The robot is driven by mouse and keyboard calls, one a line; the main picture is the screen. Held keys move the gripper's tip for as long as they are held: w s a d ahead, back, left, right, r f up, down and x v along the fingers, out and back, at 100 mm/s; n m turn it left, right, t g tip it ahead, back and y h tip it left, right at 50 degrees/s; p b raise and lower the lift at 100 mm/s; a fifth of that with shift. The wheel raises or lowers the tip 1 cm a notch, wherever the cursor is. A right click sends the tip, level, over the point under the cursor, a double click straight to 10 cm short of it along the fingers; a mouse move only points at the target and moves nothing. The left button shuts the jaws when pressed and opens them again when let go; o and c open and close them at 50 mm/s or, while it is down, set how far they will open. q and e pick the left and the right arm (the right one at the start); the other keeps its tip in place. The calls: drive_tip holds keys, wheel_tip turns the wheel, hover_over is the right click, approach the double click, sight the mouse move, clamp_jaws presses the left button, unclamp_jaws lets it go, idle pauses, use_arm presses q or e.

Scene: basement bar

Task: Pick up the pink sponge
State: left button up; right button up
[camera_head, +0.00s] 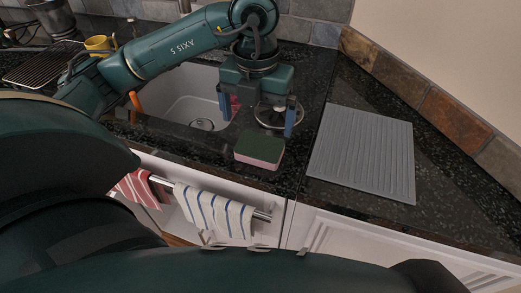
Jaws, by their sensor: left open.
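The pink sponge (259,151) lies on the dark speckled counter near its front edge, with a dark green top face and pink sides. My left gripper (256,118) hangs above and just behind the sponge, pointing down. Its two blue-padded fingers are spread apart with no object seen held between them. The fingertips look apart from the sponge, though the exact height gap is hard to judge. My right gripper does not show.
A white sink (190,100) lies behind and left of the sponge. A grey ribbed mat (364,150) lies to the right. A round metal-rimmed item (280,117) sits behind the gripper. Striped towels (215,212) hang on a rail below the counter edge. A yellow cup (98,43) stands back left.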

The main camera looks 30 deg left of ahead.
sight(260, 145)
use_arm(q)
drive_tip(key=shift+w+d+f+p, duration=0.1)
drive_tip(key=shift+f+p, duration=0.1)
drive_tip(key=shift+f, duration=1.45)
drive_tip(key=shift+w+d+f+p, duration=0.1)
drive_tip(key=shift+f+p, duration=0.05)
drive_tip(key=shift+f, duration=1.5)
drive_tip(key=shift+c, duration=0.6)
drive_tip(key=c, duration=0.7)
